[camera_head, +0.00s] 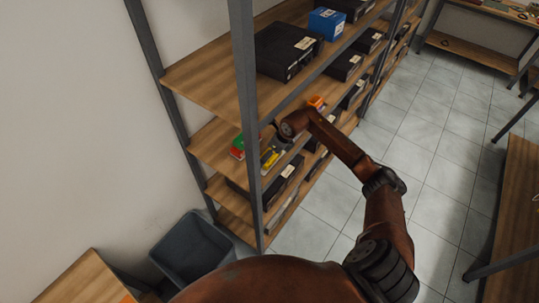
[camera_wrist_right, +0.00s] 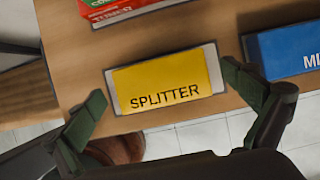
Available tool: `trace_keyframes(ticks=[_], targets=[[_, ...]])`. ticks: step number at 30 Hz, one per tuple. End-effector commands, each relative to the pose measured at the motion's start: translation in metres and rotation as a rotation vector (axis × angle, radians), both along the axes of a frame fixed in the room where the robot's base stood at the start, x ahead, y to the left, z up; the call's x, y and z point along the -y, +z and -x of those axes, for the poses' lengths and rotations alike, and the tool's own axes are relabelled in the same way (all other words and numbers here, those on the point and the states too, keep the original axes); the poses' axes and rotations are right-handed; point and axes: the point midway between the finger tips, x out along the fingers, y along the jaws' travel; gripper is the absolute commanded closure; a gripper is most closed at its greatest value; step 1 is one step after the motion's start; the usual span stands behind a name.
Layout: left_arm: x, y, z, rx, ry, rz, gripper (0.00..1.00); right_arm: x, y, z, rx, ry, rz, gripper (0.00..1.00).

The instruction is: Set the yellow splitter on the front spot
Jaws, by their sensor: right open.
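The yellow splitter (camera_wrist_right: 165,83), a flat box with a grey-white border and SPLITTER in black, lies on a wooden shelf near its edge in the right wrist view. In the head view its yellow (camera_head: 271,157) shows on a middle shelf, partly covered by a post and my arm. My right gripper (camera_wrist_right: 164,86) is open, with a fingertip near each short side of the splitter; I cannot tell whether they touch it. In the head view the gripper (camera_head: 283,139) is small, at the shelf's edge. My left gripper is out of view. I cannot make out the front spot.
A red and green box (camera_wrist_right: 125,8) lies behind the splitter, and a blue box (camera_wrist_right: 287,49) lies to its right. A grey upright post (camera_head: 245,110) stands close to my gripper. A grey bin (camera_head: 192,250) stands on the floor. Tiled floor (camera_head: 430,150) is open right of the rack.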

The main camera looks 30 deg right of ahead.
Motion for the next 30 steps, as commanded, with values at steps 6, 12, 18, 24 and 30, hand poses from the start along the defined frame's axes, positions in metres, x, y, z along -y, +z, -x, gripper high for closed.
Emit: trace_keyframes(ticks=[6,12,18,24,30], targets=[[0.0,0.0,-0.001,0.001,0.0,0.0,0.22,0.007,0.039,0.014,0.003,0.001,0.005,0.0],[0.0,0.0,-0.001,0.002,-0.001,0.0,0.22,0.013,0.076,0.028,0.003,0.001,0.005,0.0],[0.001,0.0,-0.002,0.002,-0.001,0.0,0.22,0.017,0.098,0.037,0.001,0.0,0.002,0.0],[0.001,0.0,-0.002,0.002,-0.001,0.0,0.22,0.017,0.104,0.039,0.001,0.001,0.0,0.0],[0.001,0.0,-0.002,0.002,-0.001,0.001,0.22,0.017,0.104,0.039,0.001,0.001,0.0,0.0]])
